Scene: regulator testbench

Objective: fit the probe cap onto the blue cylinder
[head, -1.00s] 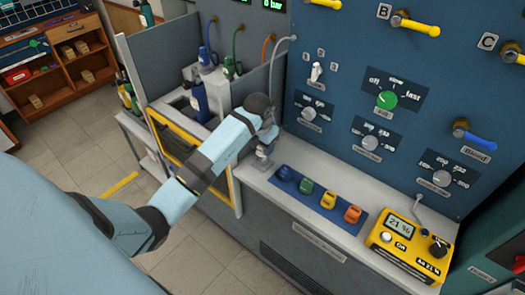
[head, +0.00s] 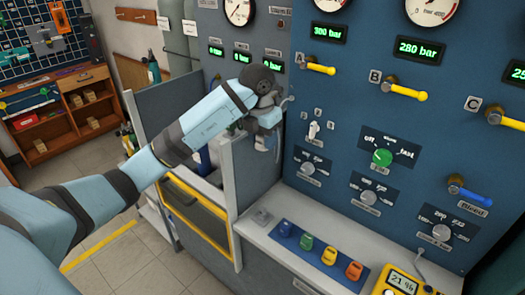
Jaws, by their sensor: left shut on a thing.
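My left gripper (head: 266,142) is in front of the blue panel, above the counter and beside the grey partition. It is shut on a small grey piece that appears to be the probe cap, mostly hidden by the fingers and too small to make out. The blue cylinder (head: 204,158) stands in the bay behind the partition. My left forearm covers much of it, and only a dark blue part shows below the arm. The gripper is to the right of the cylinder and apart from it. My right gripper is out of view.
The grey partition (head: 255,170) stands between the bay and the counter (head: 290,262). A small grey holder (head: 262,216) sits on the counter, left of several coloured caps on a blue strip (head: 320,262). Valve A's yellow handle (head: 320,68) juts out right of my gripper.

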